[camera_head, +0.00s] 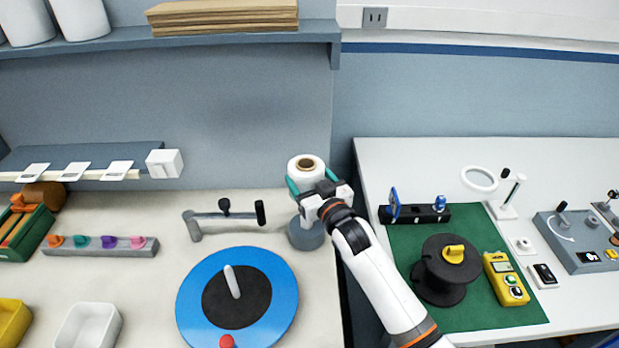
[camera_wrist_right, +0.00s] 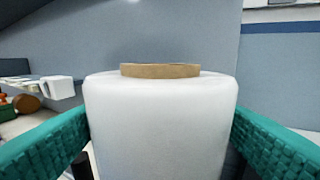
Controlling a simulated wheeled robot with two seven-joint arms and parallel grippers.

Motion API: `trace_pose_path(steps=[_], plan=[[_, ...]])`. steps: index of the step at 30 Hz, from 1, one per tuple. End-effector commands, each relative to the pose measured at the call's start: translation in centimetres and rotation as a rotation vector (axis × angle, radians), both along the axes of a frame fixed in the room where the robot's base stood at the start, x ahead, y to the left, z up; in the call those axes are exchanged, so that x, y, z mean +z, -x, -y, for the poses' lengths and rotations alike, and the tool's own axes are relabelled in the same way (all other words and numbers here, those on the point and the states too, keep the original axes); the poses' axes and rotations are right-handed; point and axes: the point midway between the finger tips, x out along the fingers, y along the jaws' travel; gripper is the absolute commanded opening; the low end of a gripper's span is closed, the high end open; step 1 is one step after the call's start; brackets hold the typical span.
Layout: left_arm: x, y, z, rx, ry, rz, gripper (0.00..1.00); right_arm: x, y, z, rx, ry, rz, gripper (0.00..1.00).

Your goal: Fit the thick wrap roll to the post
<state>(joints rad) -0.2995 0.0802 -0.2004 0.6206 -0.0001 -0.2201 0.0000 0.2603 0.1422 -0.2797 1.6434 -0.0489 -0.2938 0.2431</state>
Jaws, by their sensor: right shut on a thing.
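A thick white wrap roll (camera_head: 307,170) with a brown cardboard core is upright in the head view, between the teal fingers of my right gripper (camera_head: 312,183). In the right wrist view the roll (camera_wrist_right: 160,125) fills the middle, with a finger pressed to each side and its core standing above the top. Directly below the roll is a grey round base (camera_head: 306,236); whether a post rises from it into the roll is hidden. A pale post (camera_head: 232,282) stands bare on the black centre of a blue disc. My left gripper is not in view.
A grey bar with a black handle (camera_head: 225,215) lies left of the roll. A knob rack (camera_head: 100,246) and trays (camera_head: 88,326) are further left. A black spool (camera_head: 444,268) and yellow device (camera_head: 506,279) sit on a green mat at right. A gap separates the two tables.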

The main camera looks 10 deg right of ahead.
Motion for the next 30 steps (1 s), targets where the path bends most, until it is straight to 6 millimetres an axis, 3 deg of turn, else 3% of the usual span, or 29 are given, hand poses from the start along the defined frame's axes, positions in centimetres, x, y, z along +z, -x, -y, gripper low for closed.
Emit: trace_pose_path(steps=[18, 30], plan=[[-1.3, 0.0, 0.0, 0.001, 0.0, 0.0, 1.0, -2.0, 0.0, 0.0, 0.0, -0.002, 0.005, 0.4], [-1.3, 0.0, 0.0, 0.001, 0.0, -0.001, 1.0, -2.1, 0.0, 0.0, 0.0, -0.001, 0.005, 0.4]])
